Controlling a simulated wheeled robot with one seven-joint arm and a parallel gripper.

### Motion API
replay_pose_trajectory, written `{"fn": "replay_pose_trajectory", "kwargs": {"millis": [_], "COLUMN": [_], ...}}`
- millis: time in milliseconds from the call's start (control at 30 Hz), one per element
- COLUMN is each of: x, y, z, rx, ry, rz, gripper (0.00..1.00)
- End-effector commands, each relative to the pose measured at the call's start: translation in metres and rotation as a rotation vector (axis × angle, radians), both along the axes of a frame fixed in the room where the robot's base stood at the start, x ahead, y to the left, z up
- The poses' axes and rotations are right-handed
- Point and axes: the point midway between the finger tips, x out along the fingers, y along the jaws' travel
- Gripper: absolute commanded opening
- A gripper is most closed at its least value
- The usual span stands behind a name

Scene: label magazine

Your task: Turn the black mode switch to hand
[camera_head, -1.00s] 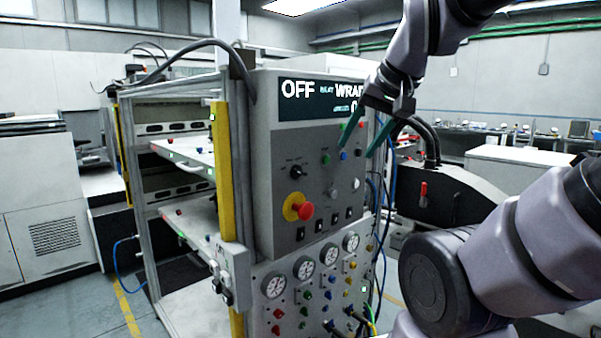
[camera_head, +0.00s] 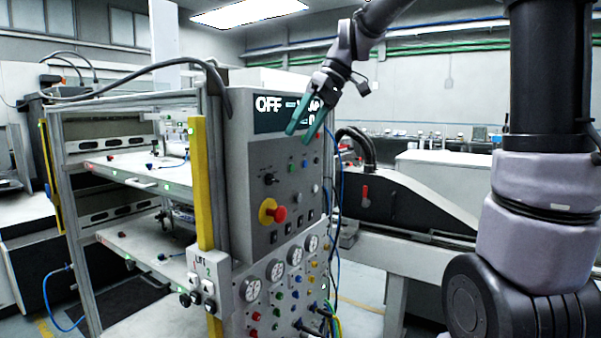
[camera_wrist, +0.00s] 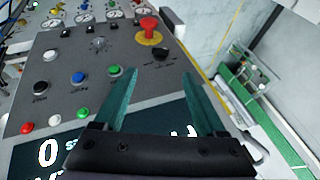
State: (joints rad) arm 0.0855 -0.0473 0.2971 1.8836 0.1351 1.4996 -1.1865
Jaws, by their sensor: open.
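The black mode switch (camera_head: 270,179) is a small knob on the upper left of the grey control panel (camera_head: 262,155), above the red emergency button (camera_head: 278,213) with its yellow collar. In the wrist view, which is upside down, the switch (camera_wrist: 162,54) lies just below the red button (camera_wrist: 149,27). Its exact pointer position is too small to tell. My gripper (camera_head: 298,136) is open and empty, its green fingers in front of the display's right part, above and right of the switch. In the wrist view the fingertips (camera_wrist: 160,74) point toward the switch, apart from it.
Coloured buttons sit close by, including a green one (camera_wrist: 115,71) and a blue one (camera_wrist: 79,77). A yellow post (camera_head: 201,185) stands left; cables hang right.

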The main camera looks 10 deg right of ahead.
Motion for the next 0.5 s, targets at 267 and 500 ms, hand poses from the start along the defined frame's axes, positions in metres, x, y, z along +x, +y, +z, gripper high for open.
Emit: {"fn": "replay_pose_trajectory", "kwargs": {"millis": [267,500], "x": [0.002,-0.001], "y": [0.016,0.040], "z": [-0.018,-0.058], "rx": [0.016,0.014], "ry": [0.003,0.004], "rz": [0.038,0.037], "gripper": [0.73,0.73]}}
